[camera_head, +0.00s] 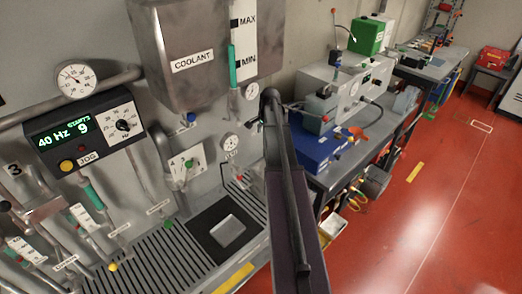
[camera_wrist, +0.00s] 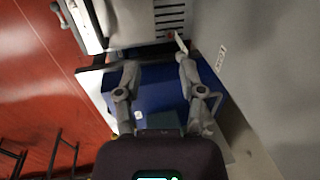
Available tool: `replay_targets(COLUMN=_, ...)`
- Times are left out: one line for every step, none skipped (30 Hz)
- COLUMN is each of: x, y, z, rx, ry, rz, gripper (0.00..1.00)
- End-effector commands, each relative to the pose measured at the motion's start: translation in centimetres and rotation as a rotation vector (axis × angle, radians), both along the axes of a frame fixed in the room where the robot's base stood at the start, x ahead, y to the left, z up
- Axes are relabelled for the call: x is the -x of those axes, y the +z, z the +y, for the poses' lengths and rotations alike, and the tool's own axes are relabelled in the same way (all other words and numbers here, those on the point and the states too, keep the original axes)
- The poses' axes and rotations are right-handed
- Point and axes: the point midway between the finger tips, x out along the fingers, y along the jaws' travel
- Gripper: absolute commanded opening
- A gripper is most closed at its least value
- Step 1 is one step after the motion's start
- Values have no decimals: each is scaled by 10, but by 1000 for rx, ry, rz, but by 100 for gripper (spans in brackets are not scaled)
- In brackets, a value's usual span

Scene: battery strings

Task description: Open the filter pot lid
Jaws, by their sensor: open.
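I cannot pick out the filter pot or its lid with certainty in either view. A pale plate with a green knob (camera_head: 187,163) and small clear fittings is on the grey panel in the head view, left of my arm. My gripper (camera_wrist: 156,65) shows in the wrist view with its two fingers spread apart and nothing between them. Behind the fingers is a blue box (camera_wrist: 160,88), which also shows on the bench in the head view (camera_head: 318,150).
A slotted drip tray (camera_head: 165,250) lies below. A grey instrument (camera_head: 350,85) stands on the bench at right. The red floor (camera_head: 440,200) is largely clear.

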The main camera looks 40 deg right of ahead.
Motion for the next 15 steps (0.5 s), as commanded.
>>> replay_targets(x=-1, y=-8, z=0, rx=0, ry=0, rz=0, gripper=51)
replay_targets(x=-2, y=-11, z=0, rx=0, ry=0, rz=0, gripper=51)
replay_targets(x=-2, y=-14, z=0, rx=0, ry=0, rz=0, gripper=51)
replay_targets(x=-3, y=-16, z=0, rx=0, ry=0, rz=0, gripper=51)
replay_targets(x=-3, y=-18, z=0, rx=0, ry=0, rz=0, gripper=51)
replay_targets(x=-3, y=-21, z=0, rx=0, ry=0, rz=0, gripper=51)
replay_targets(x=-4, y=-24, z=0, rx=0, ry=0, rz=0, gripper=51)
replay_targets(x=-4, y=-26, z=0, rx=0, ry=0, rz=0, gripper=51)
replay_targets(x=-5, y=-29, z=0, rx=0, ry=-1, rz=0, gripper=51)
replay_targets(x=-5, y=-31, z=0, rx=0, ry=-1, rz=0, gripper=51)
replay_targets(x=-6, y=-34, z=0, rx=0, ry=-1, rz=0, gripper=51)
replay_targets(x=-6, y=-37, z=0, rx=0, ry=-1, rz=0, gripper=51)
replay_targets(x=-7, y=-39, z=0, rx=0, ry=-1, rz=0, gripper=51)
replay_targets(x=-7, y=-41, z=0, rx=0, ry=-1, rz=0, gripper=51)
replay_targets(x=-8, y=-44, z=0, rx=0, ry=-1, rz=0, gripper=51)
